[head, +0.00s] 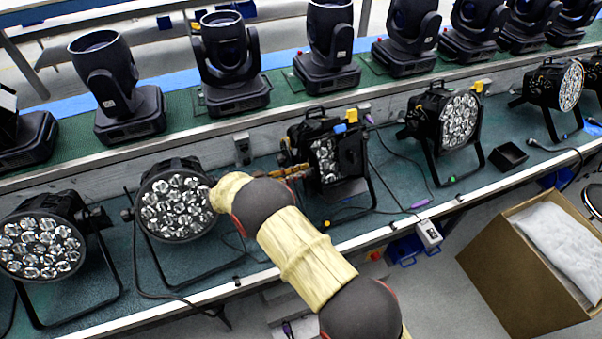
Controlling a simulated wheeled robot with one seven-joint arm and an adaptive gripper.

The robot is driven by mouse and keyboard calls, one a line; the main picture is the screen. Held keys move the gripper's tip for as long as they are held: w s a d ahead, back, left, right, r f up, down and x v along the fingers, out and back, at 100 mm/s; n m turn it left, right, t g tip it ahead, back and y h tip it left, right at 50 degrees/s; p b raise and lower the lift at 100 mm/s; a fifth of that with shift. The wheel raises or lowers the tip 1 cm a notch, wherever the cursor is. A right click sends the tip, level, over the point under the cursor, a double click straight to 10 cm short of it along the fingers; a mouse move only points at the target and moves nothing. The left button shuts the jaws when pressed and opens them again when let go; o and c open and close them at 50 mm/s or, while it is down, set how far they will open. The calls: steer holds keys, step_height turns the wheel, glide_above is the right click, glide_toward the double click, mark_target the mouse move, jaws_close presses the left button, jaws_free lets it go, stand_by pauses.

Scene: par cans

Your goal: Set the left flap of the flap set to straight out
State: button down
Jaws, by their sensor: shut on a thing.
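The flap set (350,153) is on the front of the black par can in the middle of the lower bench. Its dark right flap stands beside the lens cluster (325,158). The left flap is at the left edge of the lens, largely hidden by my gripper (305,171). My gripper reaches in from the left of the lens and is shut on the left flap. The fingertips are small here, and the flap's exact angle cannot be told.
Other par cans stand on the bench to the left (174,206) and right (460,121). Moving-head lights (228,60) line the upper shelf. Loose cables lie on the bench. An open cardboard box (515,285) stands at lower right. A small black tray (506,156) lies on the bench.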

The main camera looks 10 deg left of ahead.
steer(key=shift+r, duration=0.1)
steer(key=c, duration=1.8)
jaws_free()
steer(key=shift+c, duration=0.2)
steer(key=shift+a, duration=0.1)
steer(key=v, duration=1.1)
steer(key=shift+s+a, duration=0.2)
steer(key=shift+a, duration=0.2)
